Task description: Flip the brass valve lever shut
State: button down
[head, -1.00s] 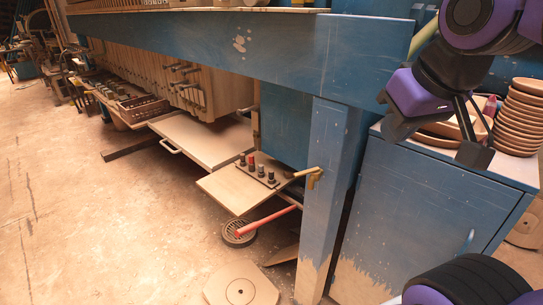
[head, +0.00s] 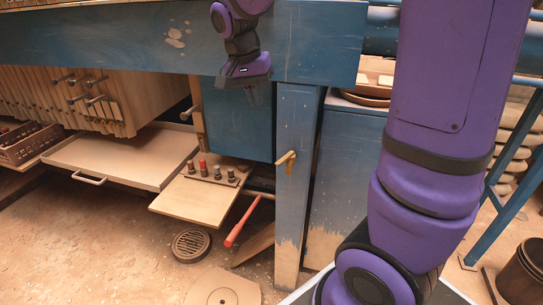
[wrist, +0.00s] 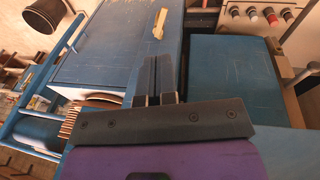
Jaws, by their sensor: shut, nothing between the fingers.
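In the wrist view the lever (wrist: 159,24) shows beyond my fingertips, with a visible gap. Nothing hides the lever in either view.
The blue beam (head: 120,40) runs across above the post. A low shelf (head: 200,200) with several small knobs, a red-handled tool (head: 242,222) and a floor drain (head: 190,245) are to the lower left. My arm covers much of the right side.

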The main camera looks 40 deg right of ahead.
jog(key=w+f+m+g+h, duration=0.2)
jog(key=w+f+m, duration=0.1)
jog(key=w+f, duration=0.3)
jog(key=m+g+h, duration=0.2)
jog(key=m, duration=0.1)
send_near(285, 158)
notch_tip(285, 158, down, 7)
jog(key=w, duration=0.2)
jog(key=shift+s+d+r, duration=0.1)
jog(key=shift+s+d, duration=0.35)
jog(key=shift+s, duration=0.4)
jog(key=shift+s+d+r, duration=0.1)
jog(key=shift+s+d, duration=0.35)
jog(key=shift+s, duration=0.35)
